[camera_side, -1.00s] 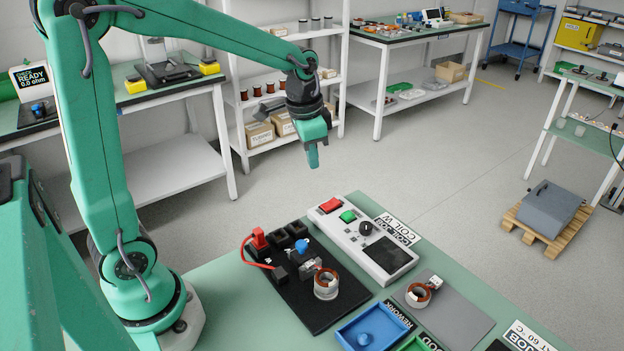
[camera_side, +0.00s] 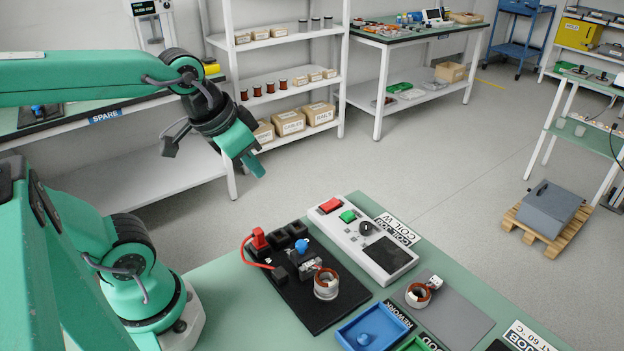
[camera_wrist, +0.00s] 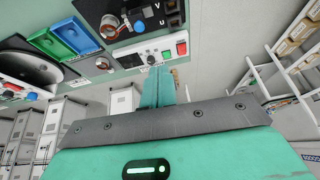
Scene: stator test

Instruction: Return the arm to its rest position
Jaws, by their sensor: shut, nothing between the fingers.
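My gripper (camera_side: 255,168) is shut and empty in the side view. It hangs in the air behind and above the green work table (camera_side: 222,270), angled down to the right, touching nothing. In the wrist view my shut gripper (camera_wrist: 157,82) shows as joined green fingers. My arm is folded back, with its upper link nearly level and reaching from the left edge of the side view.
The table holds the coil tester (camera_side: 365,240), a black fixture plate (camera_side: 318,318) with a red plug and a copper-wound stator (camera_side: 326,284), another stator (camera_side: 418,295) and a blue tray (camera_side: 376,328). White shelves (camera_side: 290,90) stand behind my gripper. The floor (camera_side: 400,170) between is clear.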

